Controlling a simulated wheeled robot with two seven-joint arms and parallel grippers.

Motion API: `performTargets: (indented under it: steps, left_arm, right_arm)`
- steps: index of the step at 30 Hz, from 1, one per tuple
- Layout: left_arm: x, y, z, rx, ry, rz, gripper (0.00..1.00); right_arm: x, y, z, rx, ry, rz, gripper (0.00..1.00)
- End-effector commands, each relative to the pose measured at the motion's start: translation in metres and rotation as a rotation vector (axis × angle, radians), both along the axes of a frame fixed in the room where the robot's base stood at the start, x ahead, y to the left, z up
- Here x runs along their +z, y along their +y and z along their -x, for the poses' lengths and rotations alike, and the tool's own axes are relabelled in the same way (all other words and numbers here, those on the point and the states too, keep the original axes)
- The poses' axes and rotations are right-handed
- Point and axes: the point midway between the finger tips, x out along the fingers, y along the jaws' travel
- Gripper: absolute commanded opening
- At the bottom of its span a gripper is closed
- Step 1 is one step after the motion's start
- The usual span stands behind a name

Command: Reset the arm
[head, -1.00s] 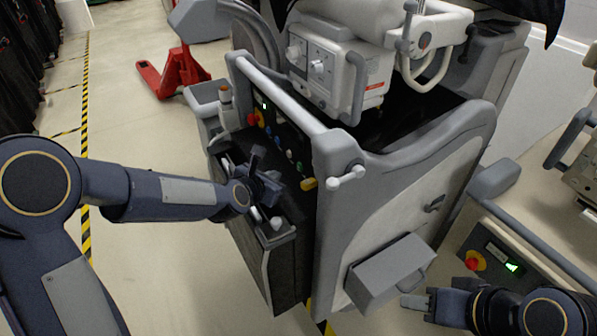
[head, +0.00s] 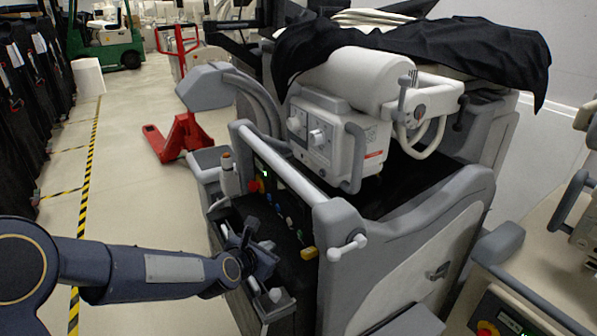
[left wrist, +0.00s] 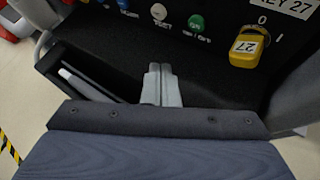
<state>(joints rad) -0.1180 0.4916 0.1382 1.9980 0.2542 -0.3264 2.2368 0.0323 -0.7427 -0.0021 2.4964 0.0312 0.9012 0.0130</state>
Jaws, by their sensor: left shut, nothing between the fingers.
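My left gripper (head: 262,258) is over the black shelf at the front of a covered cart (head: 405,255), below its control panel. In the left wrist view its two grey fingers (left wrist: 161,84) are together with nothing between them, pointing toward the panel. A green button (left wrist: 197,23) and a white one (left wrist: 159,12) sit above the fingers. My right gripper is outside both current views.
A white handrail (head: 283,165) and grey side walls stand close to my left arm. A black cover (head: 430,45) drapes the cart's top. A red pallet jack (head: 180,138) stands behind, left. A second cart (head: 535,300) is at right. Floor at left is clear.

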Motion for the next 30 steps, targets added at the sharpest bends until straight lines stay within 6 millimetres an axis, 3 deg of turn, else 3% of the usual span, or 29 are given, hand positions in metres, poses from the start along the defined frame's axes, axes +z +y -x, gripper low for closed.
performTargets:
  steps: [5,8,12,18,24,29,30]
  left_arm:
    - [0.028,0.027,0.029,-0.159,-0.063,-0.235,0.00]
    - [0.047,0.053,0.069,-0.350,-0.121,-0.496,0.00]
    - [0.061,0.087,0.139,-0.670,-0.211,-0.875,0.00]
    - [0.058,0.116,0.228,-1.078,-0.329,-1.255,0.00]
    - [0.046,0.127,0.288,-1.370,-0.432,-1.463,0.00]
    - [0.034,0.131,0.329,-1.575,-0.521,-1.582,0.00]
    - [0.040,0.132,0.335,-1.612,-0.537,-1.598,0.00]
  right_arm:
    - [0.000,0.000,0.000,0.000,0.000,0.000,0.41]
    - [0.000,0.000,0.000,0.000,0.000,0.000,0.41]
    - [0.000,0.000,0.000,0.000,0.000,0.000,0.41]
    - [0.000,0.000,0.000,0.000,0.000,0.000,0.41]
    - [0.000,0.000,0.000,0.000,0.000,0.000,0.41]
    - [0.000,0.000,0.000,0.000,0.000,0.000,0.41]
    - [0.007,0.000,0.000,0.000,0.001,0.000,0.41]
